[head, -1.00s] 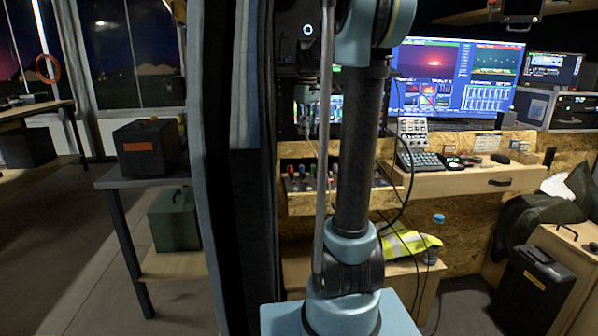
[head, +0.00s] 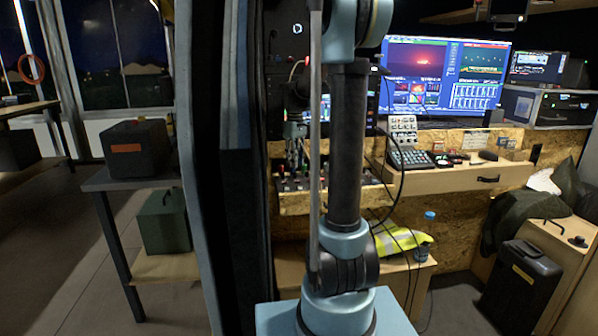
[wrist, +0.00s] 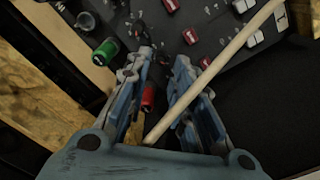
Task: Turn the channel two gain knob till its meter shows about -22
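My gripper (head: 296,160) hangs just above a dark control box with coloured knobs on the low shelf in the head view. In the wrist view my gripper (wrist: 163,58) is open, its two blue fingers apart and pointing at the dark panel (wrist: 222,58). A red knob (wrist: 148,98) shows between the fingers, nearer the left one; I cannot tell if they touch. A green knob (wrist: 105,51) lies left of the left finger. More red knobs (wrist: 190,36) lie beyond the fingertips. Channel labels and a channel two meter reading cannot be made out.
A pale rod (wrist: 215,70) crosses the wrist view diagonally, over the right finger. White buttons (wrist: 254,39) lie beyond it. In the head view, a lit monitor (head: 446,75) and a keypad (head: 408,158) stand right of my arm. A dark partition (head: 252,180) stands close on the left.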

